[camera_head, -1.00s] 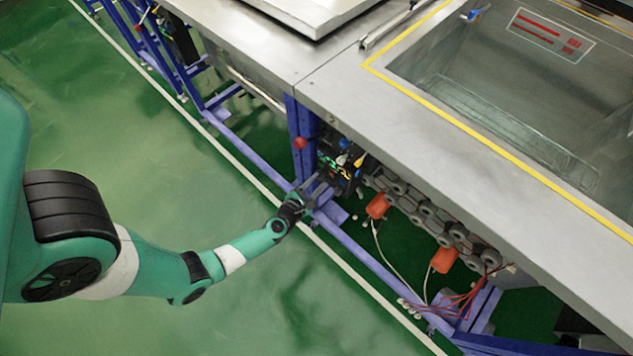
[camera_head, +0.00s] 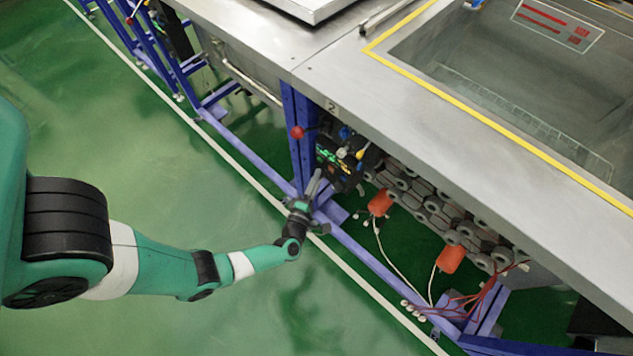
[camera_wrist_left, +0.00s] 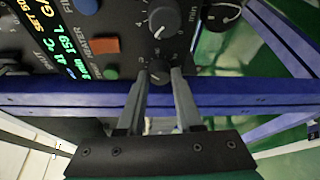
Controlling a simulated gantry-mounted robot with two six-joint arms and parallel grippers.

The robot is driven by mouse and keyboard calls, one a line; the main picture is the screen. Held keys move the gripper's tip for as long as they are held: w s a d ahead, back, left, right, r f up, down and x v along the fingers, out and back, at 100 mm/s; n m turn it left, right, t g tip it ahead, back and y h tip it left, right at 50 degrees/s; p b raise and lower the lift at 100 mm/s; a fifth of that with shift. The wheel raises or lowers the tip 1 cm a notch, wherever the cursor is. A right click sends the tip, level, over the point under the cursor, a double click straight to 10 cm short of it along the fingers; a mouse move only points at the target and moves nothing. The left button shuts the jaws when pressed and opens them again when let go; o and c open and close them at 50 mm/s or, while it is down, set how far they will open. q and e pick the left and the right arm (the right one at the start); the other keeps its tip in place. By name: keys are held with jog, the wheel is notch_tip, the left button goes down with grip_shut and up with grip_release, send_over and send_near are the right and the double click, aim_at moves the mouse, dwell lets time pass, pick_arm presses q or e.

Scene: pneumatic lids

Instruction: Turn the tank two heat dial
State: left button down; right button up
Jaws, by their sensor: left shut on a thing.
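The black control panel (camera_head: 338,166) of tank two sits under the steel counter edge, below a small "2" plate (camera_head: 332,107). In the left wrist view the panel (camera_wrist_left: 128,18) shows lit green and yellow readouts. My left gripper (camera_head: 314,184) reaches the panel's lower part. In the left wrist view its two fingers (camera_wrist_left: 159,80) are shut on a small black dial (camera_wrist_left: 159,70), one finger on each side. I cannot read the held dial's label. My right gripper is out of view.
An orange button (camera_wrist_left: 105,45) and a blue button (camera_wrist_left: 86,5) are beside the dials. A blue frame rail (camera_wrist_left: 240,92) runs close below the panel. A red ball knob (camera_head: 297,132) is left of it. Grey chain-like pieces (camera_head: 430,213) and orange parts (camera_head: 380,202) are to the right. Floor is clear in front.

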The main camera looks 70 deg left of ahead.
pick_arm(q)
jog(key=shift+f+m+t+y+b, duration=0.15)
jog(key=shift+m+t+y+b, duration=0.25)
jog(key=shift+m+b, duration=0.85)
jog(key=shift+m, duration=0.35)
jog(key=c, duration=0.8)
grip_release()
jog(key=shift+c, duration=0.2)
jog(key=p+v, duration=0.2)
jog(key=v, duration=0.9)
jog(key=shift+s+d+p, duration=0.15)
jog(key=shift+s+p, duration=0.1)
jog(key=shift+p, duration=0.1)
